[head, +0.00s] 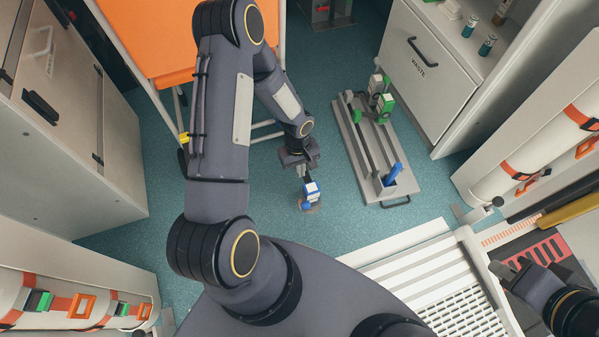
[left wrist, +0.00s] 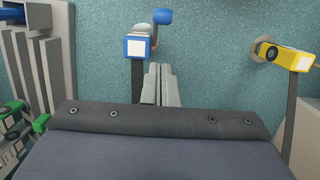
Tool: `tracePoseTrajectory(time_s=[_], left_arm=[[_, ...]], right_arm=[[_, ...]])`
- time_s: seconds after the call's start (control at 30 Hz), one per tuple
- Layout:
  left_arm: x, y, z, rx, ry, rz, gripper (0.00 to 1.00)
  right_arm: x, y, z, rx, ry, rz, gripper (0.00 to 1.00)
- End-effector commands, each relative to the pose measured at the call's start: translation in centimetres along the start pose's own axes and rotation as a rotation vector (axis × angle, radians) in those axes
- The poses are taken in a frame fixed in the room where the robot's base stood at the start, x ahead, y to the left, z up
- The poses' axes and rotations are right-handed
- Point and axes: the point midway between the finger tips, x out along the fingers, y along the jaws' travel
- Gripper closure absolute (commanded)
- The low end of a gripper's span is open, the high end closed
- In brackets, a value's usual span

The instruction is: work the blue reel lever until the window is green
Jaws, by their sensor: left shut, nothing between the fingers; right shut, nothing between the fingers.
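The blue reel (head: 312,188) stands low over the floor in the head view, with a pale window on its face. It also shows in the left wrist view (left wrist: 127,50), where the window (left wrist: 137,48) looks white, not green. The blue-tipped lever (left wrist: 163,17) sticks out above and right of it. My left gripper (head: 313,168) is shut and empty, close beside the reel in the head view. In the left wrist view its fingers (left wrist: 160,84) lie just right of and below the reel; I cannot tell whether they touch it. My right gripper (head: 507,270) is shut and empty at lower right.
A yellow reel (left wrist: 287,55) with a pale window stands at right in the left wrist view. A grey railed base (head: 372,155) with green parts and a blue piece (head: 393,173) lies right of my left gripper. An orange-topped stretcher (head: 150,40) stands behind my left arm.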

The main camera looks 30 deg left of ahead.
Motion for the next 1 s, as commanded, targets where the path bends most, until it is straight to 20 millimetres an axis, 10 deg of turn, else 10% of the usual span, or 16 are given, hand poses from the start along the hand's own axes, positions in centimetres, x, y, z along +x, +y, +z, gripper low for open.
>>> tracePoseTrajectory(time_s=[0.23,0.53,1.0], left_arm=[[-1.7,-0.1,0.5,-0.001,-0.01,-0.007,0.86],[5.6,-1.2,2.5,-0.01,-0.184,-0.064,0.48],[11.1,-0.1,2.6,0.003,-0.238,-0.003,0.48]], right_arm=[[-0.5,-0.2,-0.2,0.0,-0.001,0.0,1.0],[1.9,0.9,1.0,0.0,-0.001,0.0,1.0],[3.6,1.7,1.9,0.0,-0.001,0.0,1.0]])
